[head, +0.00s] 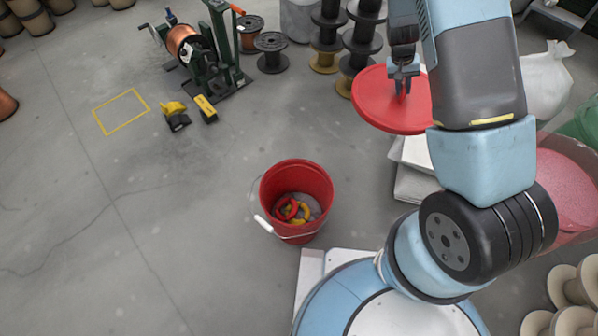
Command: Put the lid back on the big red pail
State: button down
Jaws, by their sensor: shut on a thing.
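The big red pail (324,182) stands open on the grey floor in the middle of the head view. It holds red, yellow and grey pieces, and its wire handle with a white grip hangs down at the front left. The red round lid (375,103) is up to the right of the pail and apart from it. My gripper (403,85) points down at the top of the lid and is shut on it. My arm hides the lid's right edge, and the part held between the fingers is too small to make out.
A green winding stand (228,50) with a copper spool stands at the upper left. Black spools (271,50) line the back. White slabs (415,180) lie below the lid, and a pinkish-red tub (570,180) stands at the right. The floor left of the pail is clear.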

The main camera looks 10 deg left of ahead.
aim_at(367, 95)
jog(key=shift+a, duration=0.85)
jog(key=a+f, duration=0.2)
jog(key=a, duration=0.1)
jog(key=s+a+f, duration=0.1)
jog(key=a+f, duration=0.1)
jog(key=a, duration=0.1)
jog(key=s+a+f, duration=0.1)
jog(key=a, duration=0.2)
jog(key=shift+f, duration=0.4)
jog(key=s+a+f, duration=2)
jog(key=a+f, duration=0.1)
jog(key=a, duration=0.1)
jog(key=shift+a+x, duration=0.2)
jog(key=shift+x, duration=0.7)
jog(key=shift+a+x, duration=0.25)
jog(key=shift+x, duration=0.65)
jog(key=shift+a+x, duration=0.2)
jog(key=shift+x, duration=0.7)
jog(key=shift+s+f, duration=0.1)
jog(key=shift+f, duration=0.2)
